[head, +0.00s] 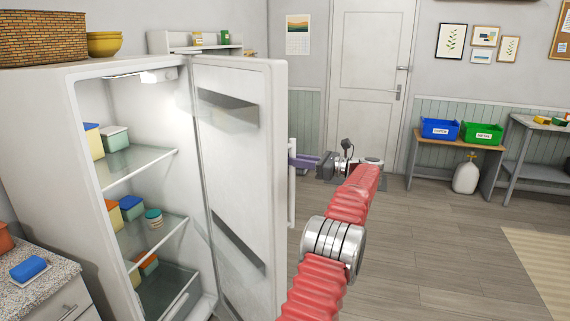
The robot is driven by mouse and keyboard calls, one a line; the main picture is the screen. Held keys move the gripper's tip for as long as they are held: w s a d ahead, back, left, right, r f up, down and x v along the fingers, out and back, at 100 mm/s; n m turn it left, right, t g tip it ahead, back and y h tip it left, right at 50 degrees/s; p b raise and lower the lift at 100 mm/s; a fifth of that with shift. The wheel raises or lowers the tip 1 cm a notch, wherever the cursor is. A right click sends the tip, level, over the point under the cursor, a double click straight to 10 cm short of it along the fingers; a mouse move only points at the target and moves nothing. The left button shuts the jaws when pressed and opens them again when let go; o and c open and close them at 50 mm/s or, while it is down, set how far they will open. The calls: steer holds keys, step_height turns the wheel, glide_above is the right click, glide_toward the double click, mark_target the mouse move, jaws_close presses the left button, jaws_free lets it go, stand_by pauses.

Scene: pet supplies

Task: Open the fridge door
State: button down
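The white fridge (50,120) stands at the left, and its lit inside shows. Its door (245,180) is swung wide open, with the inner face and two grey door racks toward me. The door's white upright handle (292,205) shows past the door's right edge. My gripper (296,161), with purple fingers, is at the upper part of this handle. The fingertips overlap the handle in the picture. I cannot tell whether they are closed around it or only beside it.
Glass shelves (140,165) in the fridge hold several lidded boxes. A wicker basket (42,38) and yellow bowls (104,44) stand on top. A counter (40,290) is at the lower left. The wooden floor (430,250) to the right is clear up to a bench (455,145).

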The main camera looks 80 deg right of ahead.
stand_by(0.3)
steer(key=c, duration=1.6)
jaws_free()
steer(key=shift+w, duration=0.15)
steer(key=shift+c, duration=0.2)
steer(key=v, duration=1.4)
steer(key=shift+w, duration=0.1)
steer(key=shift+c, duration=0.2)
